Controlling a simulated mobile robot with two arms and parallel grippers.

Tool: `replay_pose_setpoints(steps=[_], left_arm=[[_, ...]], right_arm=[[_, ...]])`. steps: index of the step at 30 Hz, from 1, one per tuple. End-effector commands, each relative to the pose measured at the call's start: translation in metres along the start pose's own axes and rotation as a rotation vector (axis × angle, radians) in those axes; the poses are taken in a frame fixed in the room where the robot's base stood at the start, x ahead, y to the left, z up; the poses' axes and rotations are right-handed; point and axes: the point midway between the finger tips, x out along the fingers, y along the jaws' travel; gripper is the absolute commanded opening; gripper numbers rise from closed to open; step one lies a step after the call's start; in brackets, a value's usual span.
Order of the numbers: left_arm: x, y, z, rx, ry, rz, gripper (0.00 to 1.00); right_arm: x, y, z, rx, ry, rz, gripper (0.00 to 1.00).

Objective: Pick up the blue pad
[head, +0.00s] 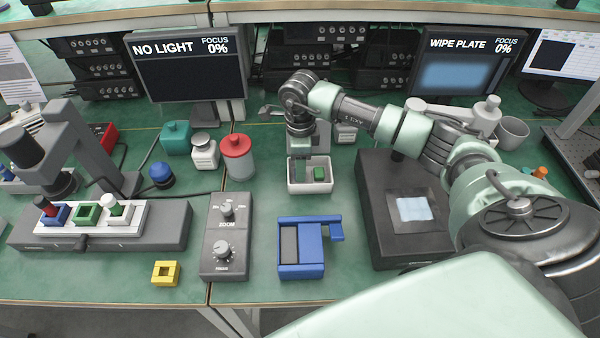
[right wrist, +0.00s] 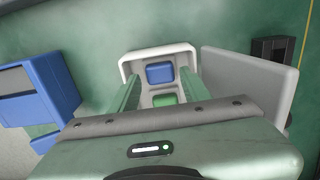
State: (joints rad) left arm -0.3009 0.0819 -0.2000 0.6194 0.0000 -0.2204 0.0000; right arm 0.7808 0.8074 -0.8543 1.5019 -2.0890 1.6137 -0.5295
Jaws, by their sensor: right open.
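The blue pad (right wrist: 160,73) lies in a small white tray in the right wrist view. A green pad (right wrist: 163,99) lies beside it in the same tray. My right gripper (head: 299,170) points down at the tray. In the right wrist view its open fingers (right wrist: 159,80) appear on either side of the blue pad, with nothing held. I cannot tell their height above it.
A blue open-topped holder (head: 302,262) stands in front of the tray. A red-topped jar (head: 238,156) stands left of the tray.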

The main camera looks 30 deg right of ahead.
Motion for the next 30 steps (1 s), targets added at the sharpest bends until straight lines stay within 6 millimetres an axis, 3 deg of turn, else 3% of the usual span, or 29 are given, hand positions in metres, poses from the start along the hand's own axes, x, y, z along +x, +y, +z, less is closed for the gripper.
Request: replay_pose_setpoints(steps=[5,12,17,18,30], left_arm=[[-0.004,0.000,0.000,0.000,0.000,0.000,0.36],[-0.003,0.000,0.000,0.000,0.000,0.000,0.36],[-0.003,0.000,-0.001,0.000,0.000,0.000,0.36],[-0.003,0.000,-0.001,0.000,0.001,0.000,0.36],[-0.002,0.002,-0.001,-0.001,0.002,0.002,0.36]], right_arm=[[0.017,0.000,0.001,-0.001,-0.001,0.000,0.47],[0.019,-0.001,0.001,-0.001,-0.001,-0.001,0.47],[0.019,-0.001,0.001,-0.001,-0.001,-0.001,0.03],[0.019,-0.001,0.001,-0.001,-0.001,-0.001,0.00],[0.010,-0.002,0.001,-0.001,-0.002,-0.004,0.00]])
